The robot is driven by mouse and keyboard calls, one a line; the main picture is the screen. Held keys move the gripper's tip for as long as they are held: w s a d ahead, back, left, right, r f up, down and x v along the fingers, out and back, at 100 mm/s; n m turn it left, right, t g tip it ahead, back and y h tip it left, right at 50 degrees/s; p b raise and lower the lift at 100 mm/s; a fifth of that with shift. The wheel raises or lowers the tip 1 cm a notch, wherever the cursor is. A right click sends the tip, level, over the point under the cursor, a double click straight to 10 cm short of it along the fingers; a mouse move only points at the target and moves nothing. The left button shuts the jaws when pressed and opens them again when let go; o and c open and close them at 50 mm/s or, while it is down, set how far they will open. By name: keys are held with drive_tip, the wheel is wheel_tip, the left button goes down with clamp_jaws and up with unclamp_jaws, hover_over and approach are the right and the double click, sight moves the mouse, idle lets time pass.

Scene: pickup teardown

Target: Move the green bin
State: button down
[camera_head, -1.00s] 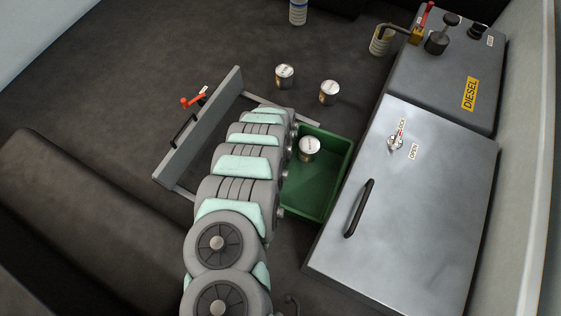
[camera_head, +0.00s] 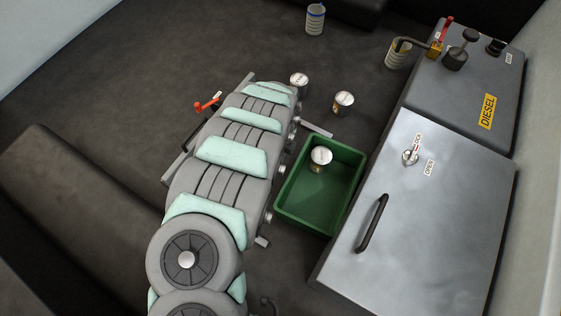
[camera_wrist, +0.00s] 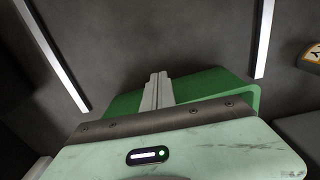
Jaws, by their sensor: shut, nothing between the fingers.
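The green bin (camera_head: 345,203) stands on the dark floor, left of the metal box, with one white-lidded can (camera_head: 321,157) inside. My arm passes just left of the bin in the head view and hides my gripper there. In the wrist view my gripper (camera_wrist: 158,76) has its pale fingers shut and empty. The green bin (camera_wrist: 215,85) shows behind the fingers, partly hidden by the gripper body. I cannot tell the exact gap between fingertips and bin.
A metal box (camera_head: 450,200) with a black handle stands right of the bin, with a grey DIESEL tank (camera_head: 460,90) behind. Two cans (camera_head: 344,102) (camera_head: 299,82) stand beyond the bin. A grey panel with a red lever (camera_head: 208,103) and rails (camera_head: 316,128) lies mostly behind my arm.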

drive_tip(key=shift+r, duration=0.9)
